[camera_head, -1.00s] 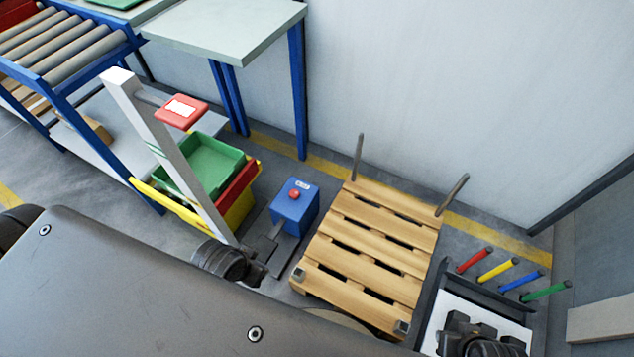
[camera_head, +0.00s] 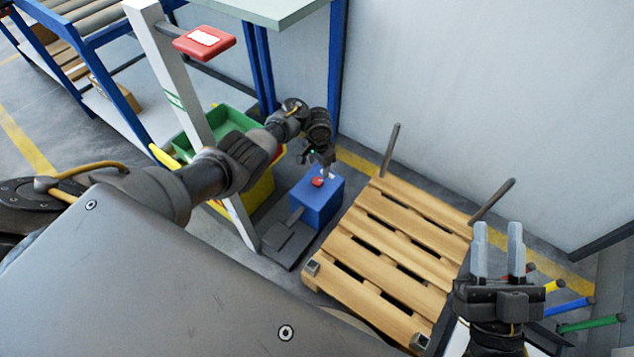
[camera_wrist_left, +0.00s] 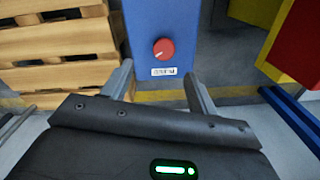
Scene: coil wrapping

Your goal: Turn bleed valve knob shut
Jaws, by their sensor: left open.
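The red valve knob (camera_head: 318,181) sits on top of a blue box (camera_head: 322,208) standing on the floor beside the pallet. In the left wrist view the round red knob (camera_wrist_left: 163,48) has a pale mark on its face, with a small white label (camera_wrist_left: 164,71) below it. My left gripper (camera_head: 325,170) is over the box, close to the knob. In the left wrist view its two fingers (camera_wrist_left: 160,85) are apart with nothing between them; the knob shows beyond the tips. My right gripper (camera_head: 497,232) is open and empty above the pallet's right side.
A wooden pallet (camera_head: 400,245) with upright posts lies right of the box. A white column (camera_head: 180,90) with a red panel (camera_head: 204,40) and green and yellow bins (camera_head: 262,195) stand to the left. Coloured rods (camera_head: 590,323) are at the lower right.

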